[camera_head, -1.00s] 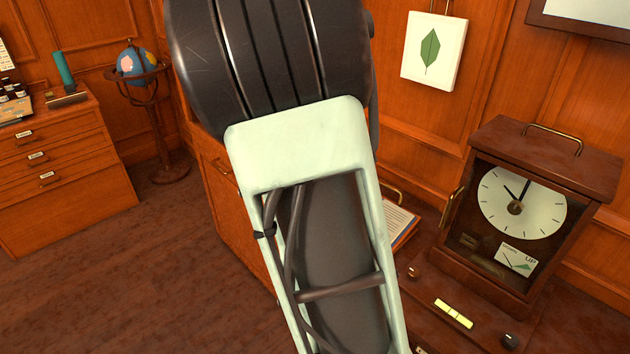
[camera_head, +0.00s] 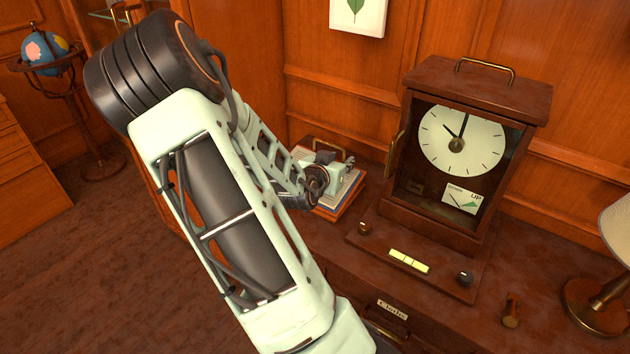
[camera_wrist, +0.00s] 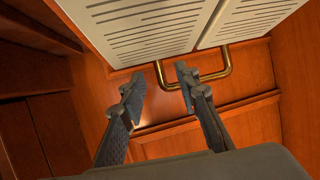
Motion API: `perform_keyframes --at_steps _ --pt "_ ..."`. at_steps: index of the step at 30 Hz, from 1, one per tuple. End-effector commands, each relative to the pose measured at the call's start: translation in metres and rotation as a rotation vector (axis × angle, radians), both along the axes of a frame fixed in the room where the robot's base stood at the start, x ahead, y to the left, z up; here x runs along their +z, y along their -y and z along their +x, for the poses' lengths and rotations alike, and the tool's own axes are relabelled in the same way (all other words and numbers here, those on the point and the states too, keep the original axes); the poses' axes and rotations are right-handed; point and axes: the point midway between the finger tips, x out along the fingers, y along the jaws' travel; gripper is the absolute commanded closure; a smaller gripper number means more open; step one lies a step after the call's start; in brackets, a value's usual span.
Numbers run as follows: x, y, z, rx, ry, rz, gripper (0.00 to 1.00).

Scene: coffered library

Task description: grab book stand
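The book stand (camera_head: 344,209) is a wooden stand at the back left of the desk, holding an open book (camera_head: 302,155). A brass handle (camera_head: 330,147) rises at its back edge. My gripper (camera_head: 340,170) is over the stand and hides much of it; its fingers are not clear in the head view. The book pages (camera_wrist: 155,35) fill the top, and the brass handle (camera_wrist: 228,65) lies by the fingertips. The right finger overlaps the handle in the picture; I cannot tell whether they touch.
A tall wooden clock case (camera_head: 395,205) stands right of the book stand, behind a small panel with knobs (camera_head: 465,278). A lamp (camera_head: 595,300) is at the far right. The panelled wall (camera_head: 340,60) is close behind the stand. A globe (camera_head: 45,52) stands at far left.

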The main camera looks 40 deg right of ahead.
Motion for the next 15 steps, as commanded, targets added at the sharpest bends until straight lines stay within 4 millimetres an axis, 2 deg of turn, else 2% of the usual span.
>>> perform_keyframes --at_steps 3,7,15 --pt "-0.004 0.018 0.008 -0.002 -0.001 -0.003 0.71" --pt "-0.010 0.032 0.016 -0.002 -0.001 0.000 0.71" --pt "-0.013 0.038 0.020 0.000 0.000 0.000 0.71"
